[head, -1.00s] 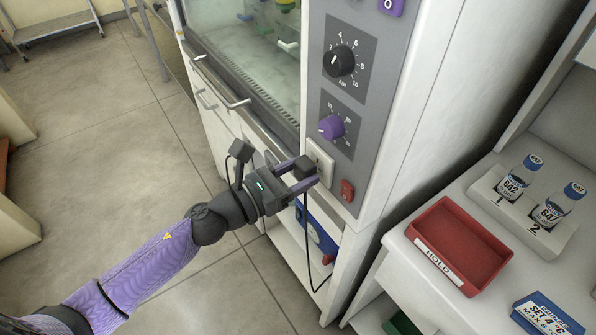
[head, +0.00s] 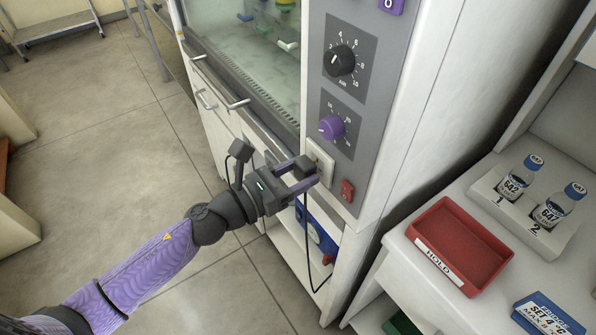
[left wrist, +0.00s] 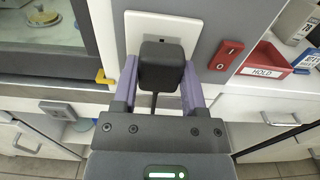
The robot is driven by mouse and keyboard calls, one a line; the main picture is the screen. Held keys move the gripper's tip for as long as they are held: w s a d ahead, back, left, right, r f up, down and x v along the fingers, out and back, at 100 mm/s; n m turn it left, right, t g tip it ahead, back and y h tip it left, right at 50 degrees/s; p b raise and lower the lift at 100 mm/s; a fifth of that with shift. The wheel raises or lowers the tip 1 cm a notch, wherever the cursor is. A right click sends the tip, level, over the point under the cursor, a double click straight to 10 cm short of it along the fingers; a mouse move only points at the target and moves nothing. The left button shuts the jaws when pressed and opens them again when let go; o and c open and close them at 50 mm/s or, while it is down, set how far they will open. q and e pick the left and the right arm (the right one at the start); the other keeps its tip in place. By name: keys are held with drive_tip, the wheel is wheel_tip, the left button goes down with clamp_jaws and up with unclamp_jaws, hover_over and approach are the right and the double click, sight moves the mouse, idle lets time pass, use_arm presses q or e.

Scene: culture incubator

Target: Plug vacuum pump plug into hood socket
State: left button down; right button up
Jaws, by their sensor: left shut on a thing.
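My left gripper (head: 303,178) is shut on the black vacuum pump plug (left wrist: 161,68), which sits between its two purple fingers in the left wrist view. The plug also shows in the head view (head: 304,166), with its black cord hanging down. The white hood socket (left wrist: 149,25) is on the grey panel directly in front of the plug, and it shows beside the fingertips in the head view (head: 321,160). The plug covers the lower part of the socket plate. I cannot tell whether the plug touches the socket. My right gripper is not in view.
A red switch (head: 347,190) is just right of the socket. A purple knob (head: 332,127) and a black knob (head: 340,61) are above. A blue device (head: 318,236) stands on the shelf below. A red HOLD tray (head: 447,213) is on the white counter at right.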

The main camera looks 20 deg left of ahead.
use_arm(q)
drive_tip(key=shift+w+d, duration=0.3)
drive_tip(key=shift+w, duration=0.1)
drive_tip(key=shift+c, duration=0.3)
unclamp_jaws()
drive_tip(key=b+v, duration=0.1)
drive_tip(key=v, duration=0.9)
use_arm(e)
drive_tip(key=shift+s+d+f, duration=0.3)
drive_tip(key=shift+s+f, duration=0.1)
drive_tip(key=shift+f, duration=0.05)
